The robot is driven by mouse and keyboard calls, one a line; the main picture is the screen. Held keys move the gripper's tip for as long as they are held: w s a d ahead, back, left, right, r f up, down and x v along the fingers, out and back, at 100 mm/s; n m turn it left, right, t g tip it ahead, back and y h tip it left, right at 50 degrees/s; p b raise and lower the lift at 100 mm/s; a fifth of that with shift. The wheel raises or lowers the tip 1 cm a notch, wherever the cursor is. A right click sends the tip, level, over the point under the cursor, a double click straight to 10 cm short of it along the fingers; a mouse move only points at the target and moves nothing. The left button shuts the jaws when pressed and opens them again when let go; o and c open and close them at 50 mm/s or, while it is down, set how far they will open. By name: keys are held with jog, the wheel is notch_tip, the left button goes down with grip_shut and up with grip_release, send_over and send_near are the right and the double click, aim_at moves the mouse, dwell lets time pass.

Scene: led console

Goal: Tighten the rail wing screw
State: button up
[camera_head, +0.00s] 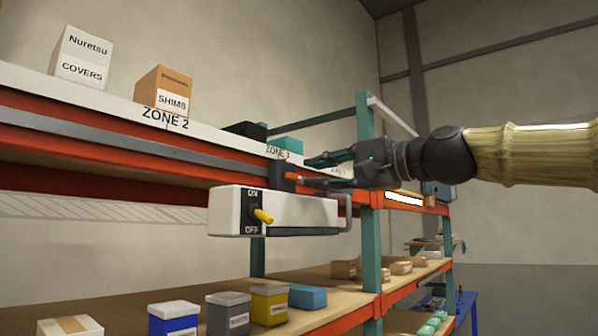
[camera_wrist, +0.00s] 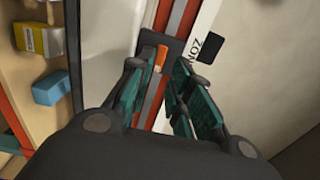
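The orange rail wing screw (camera_head: 292,175) sits on a dark clamp block (camera_head: 276,181) on the grey rail (camera_head: 120,143). In the wrist view the screw (camera_wrist: 161,58) lies ahead between my finger pads, on the dark clamp (camera_wrist: 150,41). A white lamp box (camera_head: 230,212) hangs below the clamp, with a yellow toggle (camera_head: 263,216) between ON and OFF labels. My gripper (camera_head: 312,171) reaches in from the right with its fingers spread. It also shows in the wrist view (camera_wrist: 165,72), with gaps beside the screw. Contact with the screw cannot be told.
The upper shelf holds a white COVERS box (camera_head: 81,57) and an orange SHIMS box (camera_head: 163,88). A teal upright post (camera_head: 367,230) stands below my gripper. The lower shelf holds several bins, including a yellow one (camera_head: 269,305) and a blue one (camera_head: 174,318).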

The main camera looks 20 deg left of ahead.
aim_at(296, 177)
jog(key=shift+p+x, duration=0.75)
jog(key=shift+x, duration=2)
grip_shut()
